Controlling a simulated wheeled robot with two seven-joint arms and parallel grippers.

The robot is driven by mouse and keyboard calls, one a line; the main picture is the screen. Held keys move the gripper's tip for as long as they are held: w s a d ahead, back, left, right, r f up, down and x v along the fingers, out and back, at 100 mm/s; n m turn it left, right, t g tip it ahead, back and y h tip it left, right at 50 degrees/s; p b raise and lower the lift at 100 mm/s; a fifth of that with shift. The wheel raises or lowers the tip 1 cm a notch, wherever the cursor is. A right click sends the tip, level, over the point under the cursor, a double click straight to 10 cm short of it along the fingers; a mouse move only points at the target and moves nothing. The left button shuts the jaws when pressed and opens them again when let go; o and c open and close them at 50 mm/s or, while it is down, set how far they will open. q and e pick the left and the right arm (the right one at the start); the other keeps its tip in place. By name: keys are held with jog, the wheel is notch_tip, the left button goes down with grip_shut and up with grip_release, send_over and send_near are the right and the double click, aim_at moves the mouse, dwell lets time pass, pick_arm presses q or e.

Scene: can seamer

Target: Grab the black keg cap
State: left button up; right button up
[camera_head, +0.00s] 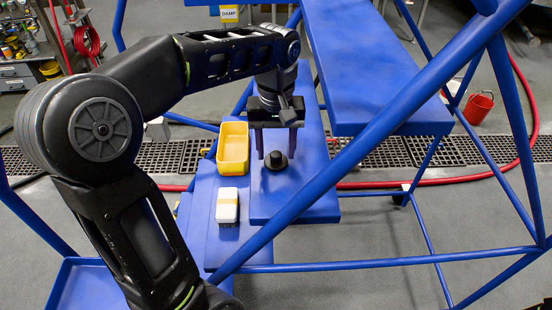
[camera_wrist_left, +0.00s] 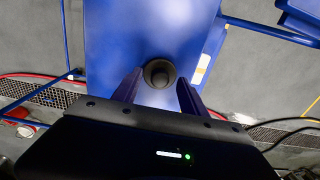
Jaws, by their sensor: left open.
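The black keg cap (camera_head: 276,160) stands on a blue shelf (camera_head: 300,205) in the head view, a round base with a knob on top. My left gripper (camera_head: 276,153) points down at it from above, its two fingers apart. In the left wrist view the cap (camera_wrist_left: 159,74) lies just beyond the fingertips, about midway between the two fingers of the left gripper (camera_wrist_left: 158,82). I cannot tell from these views whether the fingertips are level with the cap. Nothing is held. My right gripper is not in view.
A higher blue shelf (camera_head: 370,70) is at the right. Blue frame bars (camera_head: 350,160) cross in front. A red bucket (camera_head: 480,107) stands on the floor.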

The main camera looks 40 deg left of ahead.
pick_arm(q)
jog(key=shift+f, duration=0.35)
dwell(0.3)
grip_shut()
dwell(0.4)
